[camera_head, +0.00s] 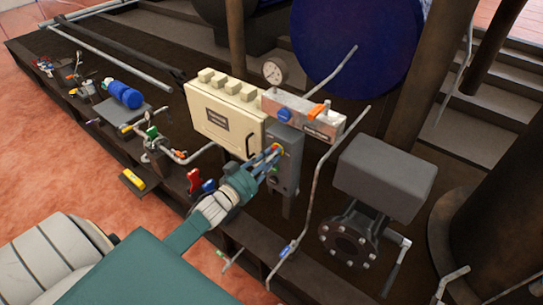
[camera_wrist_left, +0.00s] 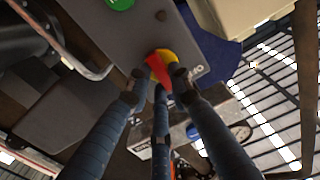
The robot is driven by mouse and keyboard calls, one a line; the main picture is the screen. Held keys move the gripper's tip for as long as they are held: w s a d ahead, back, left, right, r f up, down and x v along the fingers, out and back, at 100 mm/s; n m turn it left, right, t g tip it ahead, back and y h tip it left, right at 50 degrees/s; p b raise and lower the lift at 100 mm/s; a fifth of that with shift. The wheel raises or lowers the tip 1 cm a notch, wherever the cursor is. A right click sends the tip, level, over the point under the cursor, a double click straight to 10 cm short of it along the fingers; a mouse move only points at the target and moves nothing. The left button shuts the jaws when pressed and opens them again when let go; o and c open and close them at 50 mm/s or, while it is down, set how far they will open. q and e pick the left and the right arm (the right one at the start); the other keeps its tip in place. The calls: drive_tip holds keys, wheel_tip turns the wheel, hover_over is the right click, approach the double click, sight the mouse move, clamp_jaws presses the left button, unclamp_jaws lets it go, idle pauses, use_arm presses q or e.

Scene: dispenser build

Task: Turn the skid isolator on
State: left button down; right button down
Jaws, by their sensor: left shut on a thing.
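The skid isolator is a grey upright box (camera_head: 287,180) on a stand below the cream cabinet. Its red and yellow rotary knob (camera_wrist_left: 161,64) sits on the grey front plate in the left wrist view. In the head view only a bit of the knob's red and yellow shows. My left gripper (camera_head: 271,158) reaches in from the front left, its blue-grey fingers at the knob. In the left wrist view the gripper's fingertips (camera_wrist_left: 158,82) close around the knob's red handle. My right gripper is not in view.
A cream cabinet (camera_head: 226,113) stands just behind left of the isolator. A silver panel with blue and orange handles (camera_head: 303,115) and a gauge (camera_head: 274,71) are above. A thin bent pipe (camera_head: 314,190) runs close on the right. A grey box on a flanged valve (camera_head: 385,175) stands further right.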

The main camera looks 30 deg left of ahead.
use_arm(q)
drive_tip(key=shift+f+m+b, duration=0.15)
drive_tip(key=shift+m+b, duration=0.55)
drive_tip(key=shift+m, duration=2.15)
drive_tip(key=shift+f+m+b, duration=0.2)
drive_tip(key=shift+m+b, duration=0.5)
drive_tip(key=shift+m, duration=2.1)
drive_tip(key=shift+f+m+b, duration=0.15)
drive_tip(key=shift+m+b, duration=0.55)
drive_tip(key=shift+m, duration=2.15)
drive_tip(key=c, duration=1.5)
unclamp_jaws()
drive_tip(key=shift+c, duration=0.2)
drive_tip(key=s, duration=1.2)
drive_tip(key=shift+a, duration=0.45)
